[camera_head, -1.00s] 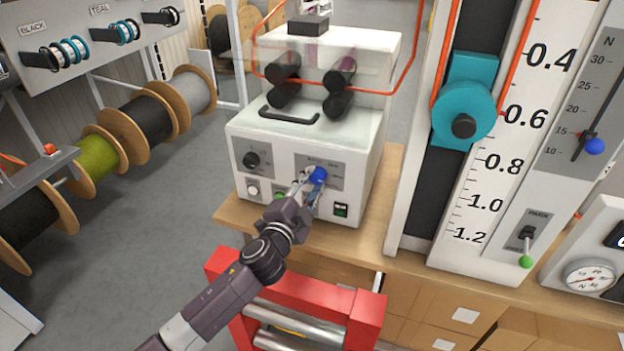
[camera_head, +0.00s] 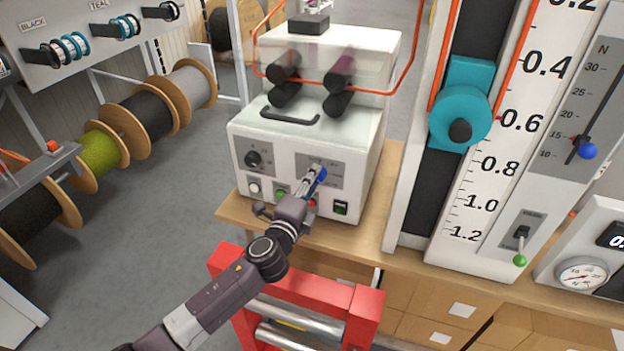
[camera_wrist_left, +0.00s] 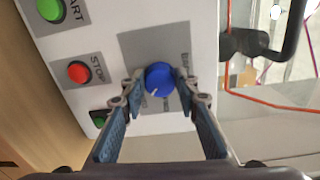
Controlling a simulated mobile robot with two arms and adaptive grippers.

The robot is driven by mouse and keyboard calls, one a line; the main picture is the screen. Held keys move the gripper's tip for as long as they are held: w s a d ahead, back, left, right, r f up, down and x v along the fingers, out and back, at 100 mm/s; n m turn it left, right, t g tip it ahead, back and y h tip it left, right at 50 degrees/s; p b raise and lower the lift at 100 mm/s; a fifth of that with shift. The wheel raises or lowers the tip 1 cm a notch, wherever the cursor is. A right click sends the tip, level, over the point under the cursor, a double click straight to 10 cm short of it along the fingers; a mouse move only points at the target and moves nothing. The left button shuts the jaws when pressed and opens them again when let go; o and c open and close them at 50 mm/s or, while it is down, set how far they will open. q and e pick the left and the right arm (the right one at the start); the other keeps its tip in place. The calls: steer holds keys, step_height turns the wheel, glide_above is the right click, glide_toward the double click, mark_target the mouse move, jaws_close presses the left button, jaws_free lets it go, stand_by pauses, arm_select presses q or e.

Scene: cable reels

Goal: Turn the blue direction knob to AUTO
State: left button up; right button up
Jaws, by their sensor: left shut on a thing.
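The blue direction knob (camera_head: 320,176) is on a grey plate on the front of a white machine (camera_head: 366,157). My left gripper (camera_head: 312,182) reaches it from the front and partly covers it in the head view. In the left wrist view the blue knob (camera_wrist_left: 159,78) sits between the two fingertips of my left gripper (camera_wrist_left: 160,88), which is shut on it. A white pointer mark shows on the knob's face. The fingers hide part of the plate's lettering, and I cannot read the knob's setting. My right gripper is not in view.
A green START button (camera_wrist_left: 50,10) and a red STOP button (camera_wrist_left: 78,72) are beside the knob. A black knob (camera_head: 253,159) is to its left. A red frame with metal rollers (camera_head: 361,318) stands below. A teal wheel (camera_head: 460,118) is at the right.

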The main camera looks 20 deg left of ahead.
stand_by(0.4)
arm_select(q)
steer(key=o, duration=1.1)
steer(key=shift+d, duration=0.1)
steer(key=shift+o, duration=0.2)
steer(key=s, duration=1.2)
steer(key=shift+a+r, duration=0.2)
steer(key=shift+a, duration=0.05)
